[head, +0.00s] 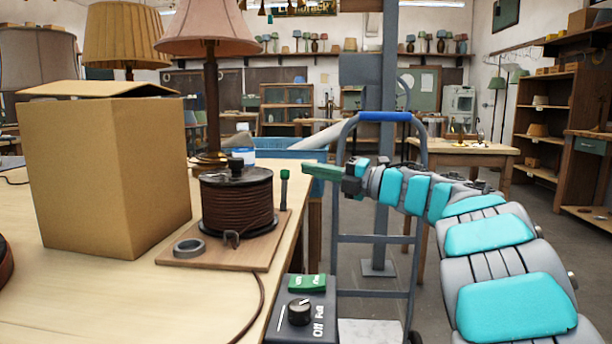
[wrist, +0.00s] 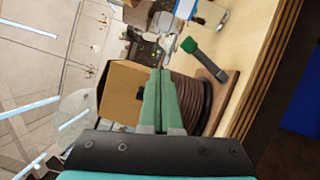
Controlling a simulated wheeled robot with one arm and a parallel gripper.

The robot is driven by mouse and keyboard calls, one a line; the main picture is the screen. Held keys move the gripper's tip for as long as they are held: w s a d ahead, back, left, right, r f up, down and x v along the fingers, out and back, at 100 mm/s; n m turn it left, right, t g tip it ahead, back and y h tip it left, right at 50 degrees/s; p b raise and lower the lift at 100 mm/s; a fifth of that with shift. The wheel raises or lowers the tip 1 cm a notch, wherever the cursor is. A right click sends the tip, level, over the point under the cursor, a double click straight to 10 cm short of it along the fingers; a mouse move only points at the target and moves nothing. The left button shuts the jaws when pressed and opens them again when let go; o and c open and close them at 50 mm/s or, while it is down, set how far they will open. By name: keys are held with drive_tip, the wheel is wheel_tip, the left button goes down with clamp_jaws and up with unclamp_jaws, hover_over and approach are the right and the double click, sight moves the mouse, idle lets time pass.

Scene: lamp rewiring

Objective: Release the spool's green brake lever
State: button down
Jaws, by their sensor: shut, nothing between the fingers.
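The spool (head: 237,203) is wound with brown cord and stands on a wooden board (head: 218,254) on the table. Its brake lever (head: 284,188) stands upright at the board's right edge, a dark post with a green tip. In the wrist view the lever's green tip (wrist: 189,45) shows beyond the fingers, to their right, with the spool (wrist: 192,100) behind them. My gripper (head: 308,168) has green fingers, shut and empty. It is in the air just right of the lever in the head view, a little above its tip, apparently apart from it. The wrist view shows the fingertips (wrist: 160,72) together.
A cardboard box (head: 105,170) stands left of the spool, with shaded lamps behind. A grey tape roll (head: 188,247) lies on the board. A dark control box (head: 302,312) with a knob sits at the table's front right. A hand truck (head: 375,240) stands beyond the table edge.

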drive_tip(key=s+d+r, duration=0.1)
drive_tip(key=s+d, duration=0.2)
drive_tip(key=d, duration=0.3)
drive_tip(key=shift+d, duration=0.25)
